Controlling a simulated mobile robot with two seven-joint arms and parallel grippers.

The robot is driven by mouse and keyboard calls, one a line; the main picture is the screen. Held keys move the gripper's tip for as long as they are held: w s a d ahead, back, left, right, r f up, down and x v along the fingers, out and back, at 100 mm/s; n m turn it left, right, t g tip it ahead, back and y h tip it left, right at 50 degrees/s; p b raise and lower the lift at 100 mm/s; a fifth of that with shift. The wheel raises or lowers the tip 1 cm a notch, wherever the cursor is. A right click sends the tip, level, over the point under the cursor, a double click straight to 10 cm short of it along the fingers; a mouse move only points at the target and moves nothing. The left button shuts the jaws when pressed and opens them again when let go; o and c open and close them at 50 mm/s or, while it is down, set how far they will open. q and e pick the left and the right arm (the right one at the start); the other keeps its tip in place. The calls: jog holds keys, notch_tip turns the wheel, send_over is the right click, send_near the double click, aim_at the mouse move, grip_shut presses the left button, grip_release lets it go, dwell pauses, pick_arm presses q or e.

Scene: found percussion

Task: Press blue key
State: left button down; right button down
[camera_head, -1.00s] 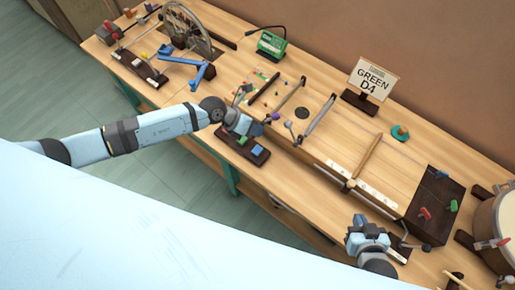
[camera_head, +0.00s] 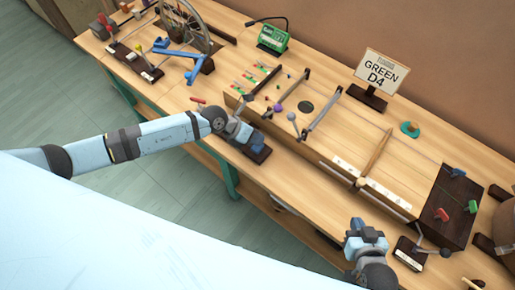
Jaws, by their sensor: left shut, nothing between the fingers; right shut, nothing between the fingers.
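My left gripper (camera_head: 240,118) is shut and empty. My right gripper (camera_head: 359,226) is shut and empty over the table's front edge at the lower right, well away from the blue key.
A long stringed wooden frame (camera_head: 345,172) lies right of the block, with purple and grey balls on rods beside it. A spoked wheel (camera_head: 187,22) and blue levers (camera_head: 180,56) stand at the left. A "GREEN D4" sign (camera_head: 382,74) stands behind. A dark box (camera_head: 448,208) is at the right.

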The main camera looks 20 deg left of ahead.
jog(key=shift+s+d+f, duration=0.1)
jog(key=shift+d+f, duration=0.15)
jog(key=shift+f, duration=0.05)
dwell(0.4)
jog(key=shift+a+r, duration=0.1)
jog(key=shift+r, duration=0.1)
dwell(0.4)
pick_arm(q)
jog(key=shift+f, duration=0.1)
pick_arm(e)
jog(key=shift+f, duration=0.2)
dwell(0.4)
pick_arm(q)
jog(key=shift+f, duration=0.15)
jog(key=shift+f, duration=0.25)
pick_arm(e)
jog(key=shift+f, duration=0.1)
pick_arm(q)
jog(key=shift+f, duration=0.1)
